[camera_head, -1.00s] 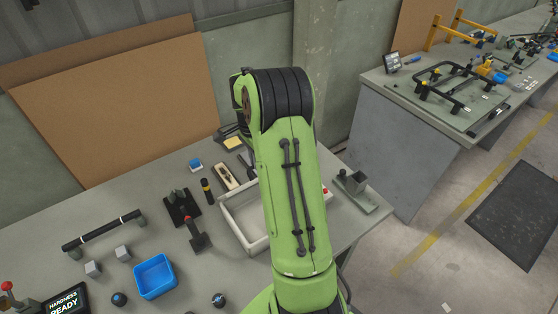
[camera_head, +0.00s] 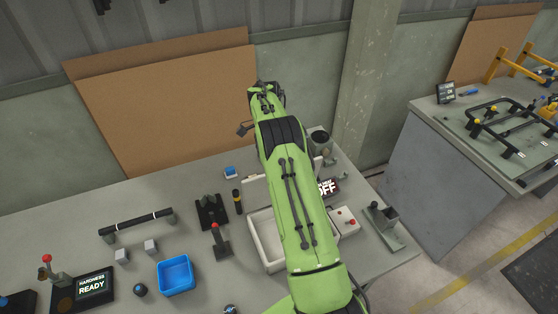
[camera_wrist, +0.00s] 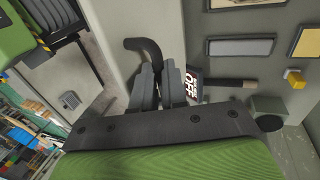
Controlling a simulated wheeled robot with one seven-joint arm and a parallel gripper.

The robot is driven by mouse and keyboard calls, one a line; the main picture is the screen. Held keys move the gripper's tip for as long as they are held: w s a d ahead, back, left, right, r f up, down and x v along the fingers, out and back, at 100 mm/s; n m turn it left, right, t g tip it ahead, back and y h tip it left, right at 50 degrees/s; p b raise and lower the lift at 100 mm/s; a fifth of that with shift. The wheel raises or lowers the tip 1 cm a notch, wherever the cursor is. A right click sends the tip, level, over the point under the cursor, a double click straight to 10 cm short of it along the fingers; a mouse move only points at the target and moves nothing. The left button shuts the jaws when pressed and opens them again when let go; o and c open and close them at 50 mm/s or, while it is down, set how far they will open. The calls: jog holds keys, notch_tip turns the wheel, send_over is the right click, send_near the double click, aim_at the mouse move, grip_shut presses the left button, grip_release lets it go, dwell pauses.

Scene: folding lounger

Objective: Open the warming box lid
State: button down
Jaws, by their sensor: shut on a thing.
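The warming box (camera_head: 258,246) is a pale open-topped box on the bench in the head view, partly hidden behind my green arm. A pale upright panel, which looks like its lid (camera_head: 252,190), stands at its back edge. In the wrist view a pale flat surface, likely the lid (camera_wrist: 118,22), fills the upper left, with a dark curved handle (camera_wrist: 143,48) in front of it. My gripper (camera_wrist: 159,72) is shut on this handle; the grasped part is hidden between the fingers. In the head view my arm hides the gripper.
A screen reading OFF (camera_head: 328,188) and a white switch box (camera_head: 345,221) stand right of the warming box. A grey fixture (camera_head: 384,224) is farther right. A red-knobbed lever (camera_head: 220,245) and blue bin (camera_head: 176,275) are to the left. Cardboard (camera_head: 170,105) leans behind the bench.

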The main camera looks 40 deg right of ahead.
jog(key=shift+w+f, duration=0.1)
jog(key=shift+f, duration=0.2)
jog(key=c, duration=1.2)
grip_release()
jog(key=shift+w, duration=0.2)
jog(key=shift+c, duration=0.2)
notch_tip(320, 180, up, 10)
